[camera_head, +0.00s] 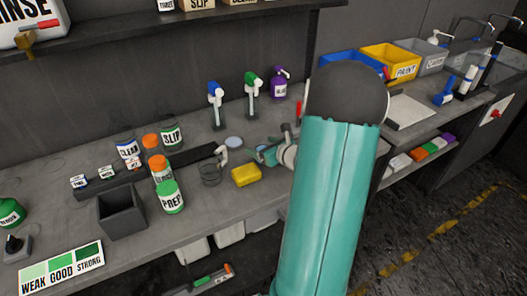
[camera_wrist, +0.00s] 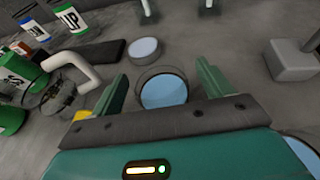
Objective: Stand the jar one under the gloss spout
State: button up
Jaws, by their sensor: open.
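My gripper (camera_wrist: 165,85) is open, its two green fingers apart over the bench. A round, clear-walled vessel with a pale blue face (camera_wrist: 164,91) shows between and beyond the fingers in the wrist view; I cannot tell whether it is jar one or whether the fingers touch it. In the head view my gripper (camera_head: 264,152) is low over the bench, partly hidden by my arm. A white bent spout (camera_wrist: 78,62) is left of the fingers, above a round clear vessel; it also shows in the head view (camera_head: 222,152). No gloss label is readable on it.
A flat pale disc (camera_head: 234,142) lies behind the gripper. A yellow sponge (camera_head: 246,175) is in front. The PREP bottle (camera_head: 169,197), other bottles and a dark open box (camera_head: 121,213) stand left.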

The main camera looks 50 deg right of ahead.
jog(key=c, duration=1.2)
jog(key=shift+o, duration=0.2)
